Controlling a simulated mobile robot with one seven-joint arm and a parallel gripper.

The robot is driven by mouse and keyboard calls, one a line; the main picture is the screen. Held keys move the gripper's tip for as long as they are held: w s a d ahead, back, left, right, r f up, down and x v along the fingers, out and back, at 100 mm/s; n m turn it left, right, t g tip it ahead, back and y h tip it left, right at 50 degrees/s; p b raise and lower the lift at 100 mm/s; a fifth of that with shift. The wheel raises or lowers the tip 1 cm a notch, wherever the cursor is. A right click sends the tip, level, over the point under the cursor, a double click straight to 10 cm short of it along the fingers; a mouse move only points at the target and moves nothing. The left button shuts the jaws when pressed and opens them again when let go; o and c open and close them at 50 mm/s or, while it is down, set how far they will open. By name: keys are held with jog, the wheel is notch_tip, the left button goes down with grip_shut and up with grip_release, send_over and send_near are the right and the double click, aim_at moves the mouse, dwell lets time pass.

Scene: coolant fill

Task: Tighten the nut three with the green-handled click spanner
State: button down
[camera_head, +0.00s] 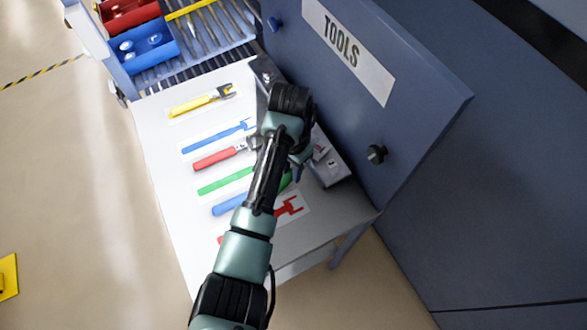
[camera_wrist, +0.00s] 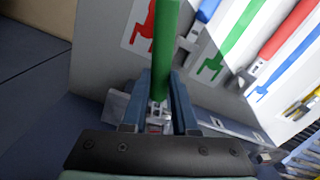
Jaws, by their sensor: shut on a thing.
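The green-handled click spanner is in my gripper. In the wrist view its green handle (camera_wrist: 166,45) rises from between the two blue-grey fingers (camera_wrist: 160,105), which are shut on it. A small bit of green handle (camera_head: 286,181) shows beside my arm in the head view. My gripper (camera_head: 303,160) is over the right side of the white table, close to a grey metal block (camera_head: 333,172), and is partly hidden by my arm. The spanner's head is mostly hidden by the fingers. I cannot make out nut three in either view.
The white table (camera_head: 163,140) carries yellow (camera_head: 196,104), red (camera_head: 213,159) and blue (camera_head: 229,204) spanners among printed silhouettes. The green silhouette (camera_head: 224,181) is bare. The blue TOOLS panel (camera_head: 400,120) stands close on the right, with a black knob (camera_head: 376,154). Red and blue bins (camera_head: 143,46) stand behind.

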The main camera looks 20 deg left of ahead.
jog(key=shift+w+a+m, duration=0.15)
jog(key=shift+a+m, duration=0.25)
jog(key=shift+w+a+m, duration=0.2)
jog(key=shift+a+m, duration=0.25)
jog(key=shift+m, duration=0.25)
dwell(0.4)
jog(key=shift+w+a+m+b, duration=0.35)
jog(key=shift+a+m, duration=0.2)
jog(key=shift+m, duration=0.25)
jog(key=shift+w+a, duration=0.1)
jog(key=shift+w+a+m+b, duration=0.35)
jog(key=shift+w+a+m, duration=0.1)
jog(key=shift+m, duration=0.35)
jog(key=shift+a, duration=0.1)
